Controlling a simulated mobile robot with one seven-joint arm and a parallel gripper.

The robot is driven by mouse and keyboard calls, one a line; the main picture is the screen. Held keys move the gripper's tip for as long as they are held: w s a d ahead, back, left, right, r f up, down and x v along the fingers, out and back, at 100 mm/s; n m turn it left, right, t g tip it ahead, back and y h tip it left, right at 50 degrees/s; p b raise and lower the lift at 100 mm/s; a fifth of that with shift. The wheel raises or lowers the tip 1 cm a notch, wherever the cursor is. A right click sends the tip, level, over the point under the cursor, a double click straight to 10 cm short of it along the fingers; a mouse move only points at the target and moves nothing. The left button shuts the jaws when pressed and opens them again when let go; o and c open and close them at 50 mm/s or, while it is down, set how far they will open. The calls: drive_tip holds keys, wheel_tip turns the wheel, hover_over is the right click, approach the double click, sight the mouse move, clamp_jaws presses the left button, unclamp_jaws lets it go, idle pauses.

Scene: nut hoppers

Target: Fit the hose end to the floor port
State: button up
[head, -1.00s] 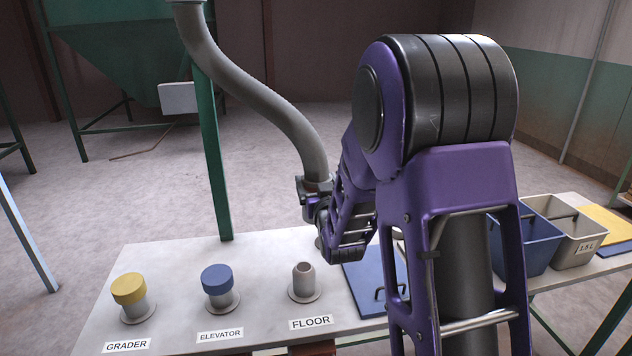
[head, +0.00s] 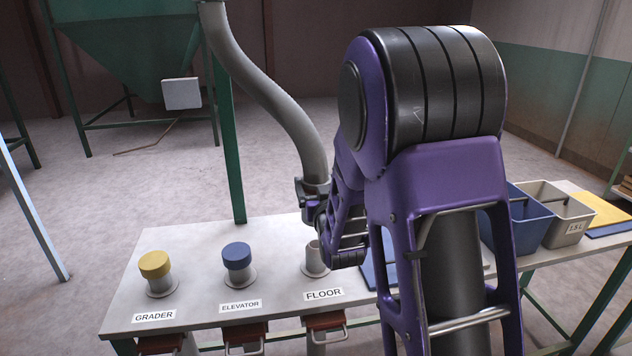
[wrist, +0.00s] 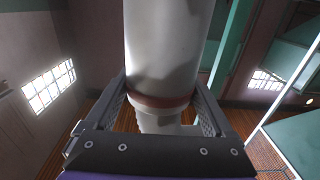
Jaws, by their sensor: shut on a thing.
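The grey hose (head: 270,95) hangs down from the top of the head view and curves to its lower end beside my arm. My gripper (head: 318,197) is shut on the hose end; in the wrist view its fingers (wrist: 165,112) close on both sides of the pale hose end (wrist: 168,55), by a reddish-brown band. The floor port (head: 314,262) is an uncapped pipe stub on the table, behind the FLOOR label (head: 323,294). The hose end is above and close to it. My arm hides part of the port, and I cannot tell whether they touch.
The grader port has a yellow cap (head: 154,264) and the elevator port a blue cap (head: 236,256). A green post (head: 230,150) stands behind the table (head: 200,312). A blue bin (head: 515,225) and a grey bin (head: 567,232) stand at right. The table's left part is otherwise clear.

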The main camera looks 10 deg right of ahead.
drive_tip(key=shift+f+b, duration=1.15)
drive_tip(key=shift+f, duration=3.55)
drive_tip(key=o, duration=1.4)
drive_tip(key=shift+c, duration=0.2)
drive_tip(key=shift+s+f, duration=0.1)
